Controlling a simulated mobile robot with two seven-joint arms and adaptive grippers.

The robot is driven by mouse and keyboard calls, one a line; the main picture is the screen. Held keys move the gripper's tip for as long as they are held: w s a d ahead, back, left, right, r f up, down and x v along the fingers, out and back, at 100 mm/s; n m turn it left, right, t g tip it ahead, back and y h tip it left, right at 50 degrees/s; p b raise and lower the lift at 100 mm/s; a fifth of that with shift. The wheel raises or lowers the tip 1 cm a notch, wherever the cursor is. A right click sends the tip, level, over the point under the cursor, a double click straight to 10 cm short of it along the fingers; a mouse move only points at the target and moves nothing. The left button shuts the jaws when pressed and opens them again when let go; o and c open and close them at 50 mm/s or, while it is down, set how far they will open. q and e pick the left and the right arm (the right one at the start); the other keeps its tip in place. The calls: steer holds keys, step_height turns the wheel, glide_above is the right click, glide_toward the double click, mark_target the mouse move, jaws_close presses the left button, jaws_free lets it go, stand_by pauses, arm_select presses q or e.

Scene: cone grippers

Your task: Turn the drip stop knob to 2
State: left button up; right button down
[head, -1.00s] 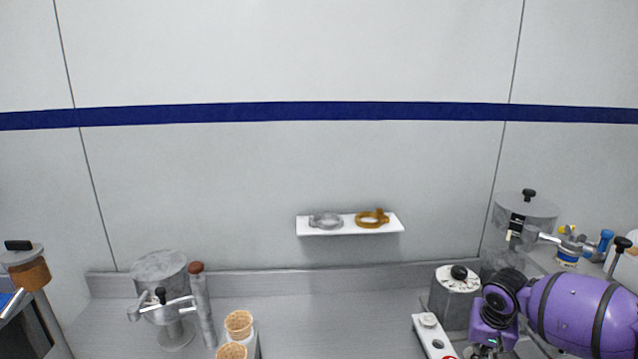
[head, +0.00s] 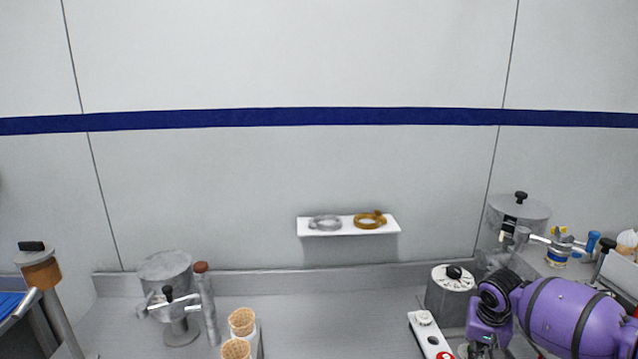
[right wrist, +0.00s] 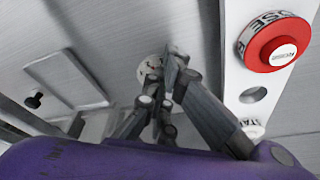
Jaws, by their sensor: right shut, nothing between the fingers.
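A pale round dial (right wrist: 148,70) with small dark and red marks, which looks like the drip stop knob, sits near the top middle of the right wrist view. My right gripper (right wrist: 173,60) is shut and empty. Its fingertips overlap the dial's right side and hide part of it. I cannot tell whether they touch it, nor read the setting. In the head view my purple right arm ends in the right gripper (head: 483,348) at the bottom edge, where the fingertips are cut off. My left gripper is not in view.
A white panel (head: 427,335) with a red button (right wrist: 278,45) runs beside my right gripper. A grey canister (head: 448,295) with a black knob stands behind the arm. Cones (head: 240,322) stand left of centre. The middle of the counter (head: 335,315) is clear.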

steer(key=shift+w+d+f, duration=0.1)
steer(key=shift+d, duration=0.15)
steer(key=shift+a, duration=0.1)
steer(key=shift+s+a, duration=0.1)
steer(key=shift+s, duration=0.35)
step_height(320, 180, up, 6)
stand_by(0.4)
